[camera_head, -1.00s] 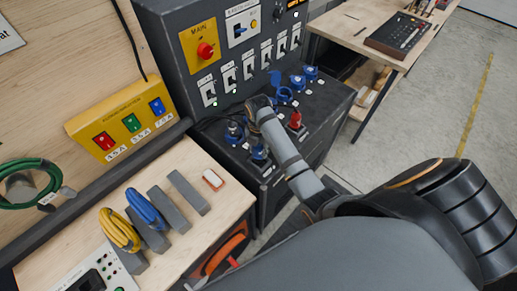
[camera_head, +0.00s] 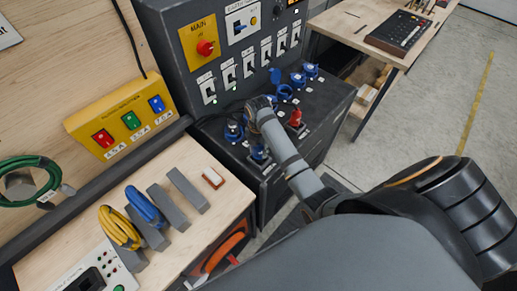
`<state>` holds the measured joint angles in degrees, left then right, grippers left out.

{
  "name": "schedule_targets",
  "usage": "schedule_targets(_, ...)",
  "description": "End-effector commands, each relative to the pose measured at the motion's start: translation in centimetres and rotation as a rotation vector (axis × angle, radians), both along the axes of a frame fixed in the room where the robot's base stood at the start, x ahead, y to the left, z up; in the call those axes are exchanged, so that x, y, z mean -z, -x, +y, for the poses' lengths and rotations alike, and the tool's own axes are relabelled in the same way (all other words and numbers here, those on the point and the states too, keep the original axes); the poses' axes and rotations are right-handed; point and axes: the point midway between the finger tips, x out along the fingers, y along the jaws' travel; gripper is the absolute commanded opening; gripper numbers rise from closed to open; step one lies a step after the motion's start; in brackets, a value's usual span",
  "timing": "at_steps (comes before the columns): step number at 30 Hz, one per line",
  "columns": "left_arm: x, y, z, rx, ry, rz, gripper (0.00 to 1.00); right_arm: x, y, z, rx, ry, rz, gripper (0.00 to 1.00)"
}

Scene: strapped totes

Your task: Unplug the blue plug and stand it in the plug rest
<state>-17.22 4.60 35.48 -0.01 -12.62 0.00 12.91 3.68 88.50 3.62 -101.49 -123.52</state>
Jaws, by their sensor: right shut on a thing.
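My right gripper (camera_head: 252,108) reaches in from the lower right over the top of the dark socket cabinet (camera_head: 325,112). It is shut, and its fingers and wrist hide most of what is between them, which appears to be the blue plug. A blue fitting (camera_head: 235,131) shows just left of the fingers, and another blue one (camera_head: 258,152) stands below the wrist near the cabinet's front edge. I cannot tell whether the held plug is still in its socket. No plug rest can be picked out for certain. My left gripper is not in view.
More blue sockets (camera_head: 285,93) and a red plug (camera_head: 295,118) stand right of my wrist. Switches and a red main knob (camera_head: 205,48) are on the upright panel behind. A yellow box (camera_head: 120,122) and grey blocks with cable coils (camera_head: 121,228) are at left.

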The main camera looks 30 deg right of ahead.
Motion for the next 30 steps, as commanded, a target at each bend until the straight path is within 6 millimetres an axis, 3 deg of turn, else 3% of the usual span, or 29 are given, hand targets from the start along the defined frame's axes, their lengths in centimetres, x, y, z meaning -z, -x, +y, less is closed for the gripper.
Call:
schedule_targets(11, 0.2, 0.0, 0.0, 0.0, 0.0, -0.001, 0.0, 0.6, 0.0, 0.0, 0.0, -0.001, -0.001, 0.01)
schedule_targets(12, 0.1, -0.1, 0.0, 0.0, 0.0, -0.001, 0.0, 0.5, 0.0, 0.0, 0.0, 0.0, -0.001, 0.42)
schedule_targets(17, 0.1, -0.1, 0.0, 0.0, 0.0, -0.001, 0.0, 0.5, 0.0, 0.0, 0.0, -0.001, -0.001, 0.63)
schedule_targets(26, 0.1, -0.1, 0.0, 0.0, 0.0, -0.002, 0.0, 0.4, 0.0, 0.0, 0.0, -0.001, -0.001, 0.64)
schedule_targets(30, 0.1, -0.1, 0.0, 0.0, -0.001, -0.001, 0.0, -1.3, -0.1, 0.0, 0.0, -0.001, -0.004, 0.64)
